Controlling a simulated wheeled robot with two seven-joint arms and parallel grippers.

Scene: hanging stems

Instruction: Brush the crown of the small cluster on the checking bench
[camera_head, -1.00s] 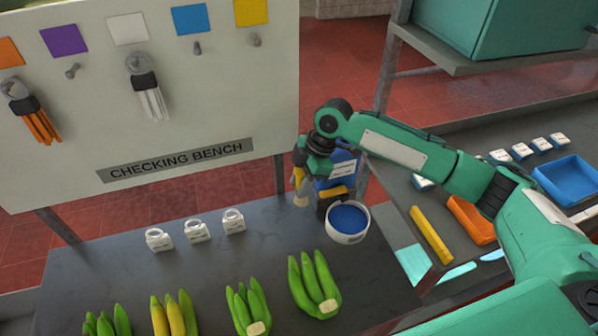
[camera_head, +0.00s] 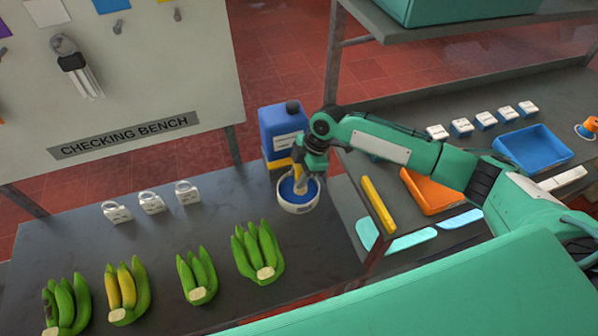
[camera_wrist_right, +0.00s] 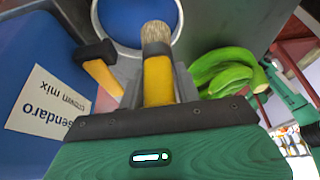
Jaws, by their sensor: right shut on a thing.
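My right gripper (camera_head: 305,166) is shut on a brush with a yellow handle (camera_wrist_right: 157,82) and pale bristles (camera_wrist_right: 156,33). The bristles are at the white bowl (camera_head: 298,207) of blue liquid; I cannot tell whether they touch the liquid. The bowl also shows in the right wrist view (camera_wrist_right: 174,18). On the checking bench (camera_head: 225,205), the small cluster (camera_head: 198,276) of green bananas stands left of the bowl, its pale cut crown (camera_head: 198,294) facing the front. My left gripper is not in view.
Larger clusters stand beside it, one at right (camera_head: 258,255), one with yellow (camera_head: 127,290) and one at far left (camera_head: 66,305). A blue jug (camera_head: 283,130) stands behind the bowl. White tags (camera_head: 151,203) line the bench's back. A shelf with an orange tray (camera_head: 432,194) is at right.

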